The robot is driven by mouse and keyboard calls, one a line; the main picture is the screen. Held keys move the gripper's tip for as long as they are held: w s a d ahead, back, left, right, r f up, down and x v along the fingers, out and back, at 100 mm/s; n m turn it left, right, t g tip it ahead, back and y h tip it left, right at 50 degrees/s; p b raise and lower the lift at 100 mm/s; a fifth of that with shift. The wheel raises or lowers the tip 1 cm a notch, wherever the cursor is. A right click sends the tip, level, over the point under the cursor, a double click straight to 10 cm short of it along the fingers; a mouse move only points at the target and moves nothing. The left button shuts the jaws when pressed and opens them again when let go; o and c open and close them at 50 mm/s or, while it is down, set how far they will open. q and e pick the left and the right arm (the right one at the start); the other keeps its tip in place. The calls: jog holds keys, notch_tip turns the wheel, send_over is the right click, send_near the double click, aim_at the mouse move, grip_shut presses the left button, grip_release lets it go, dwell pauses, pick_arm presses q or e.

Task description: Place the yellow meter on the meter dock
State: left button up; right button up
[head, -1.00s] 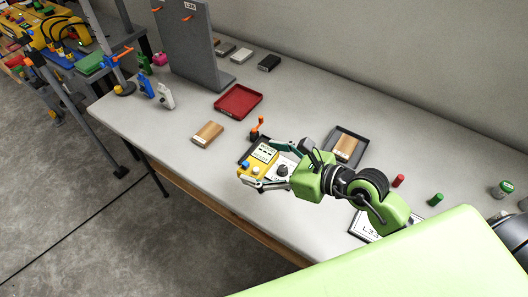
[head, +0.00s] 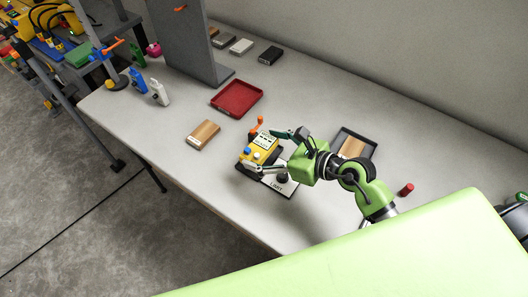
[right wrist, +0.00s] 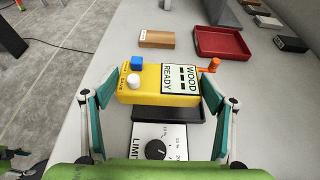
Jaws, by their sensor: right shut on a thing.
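The yellow meter (head: 262,148) has a blue and a white button and a white "WOOD READY" label; it also shows in the right wrist view (right wrist: 145,92). My right gripper (head: 266,152) is shut on it, with a finger at each end of the meter (right wrist: 155,92). The black meter dock (right wrist: 170,114) shows beneath and on the near side of the meter, mostly covered by it. I cannot tell whether the meter rests on the dock or hangs just above it. My left gripper is not in view.
A white "LIMIT" panel with a black knob (right wrist: 157,149) lies at the dock's near side. An orange lever (head: 257,123) stands close behind the meter. A wooden block (head: 203,134), a red tray (head: 237,112) and a dark tray with wood (head: 370,142) lie around.

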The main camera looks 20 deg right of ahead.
aim_at(264, 147)
jog(key=w+f, duration=0.2)
jog(key=f, duration=0.1)
jog(key=shift+w+d, duration=0.3)
jog(key=shift+d, duration=0.05)
notch_tip(264, 147, down, 3)
jog(key=shift+r+b, duration=0.15)
jog(key=shift+b, duration=0.2)
jog(key=shift+f, duration=0.35)
jog(key=o, duration=1.4)
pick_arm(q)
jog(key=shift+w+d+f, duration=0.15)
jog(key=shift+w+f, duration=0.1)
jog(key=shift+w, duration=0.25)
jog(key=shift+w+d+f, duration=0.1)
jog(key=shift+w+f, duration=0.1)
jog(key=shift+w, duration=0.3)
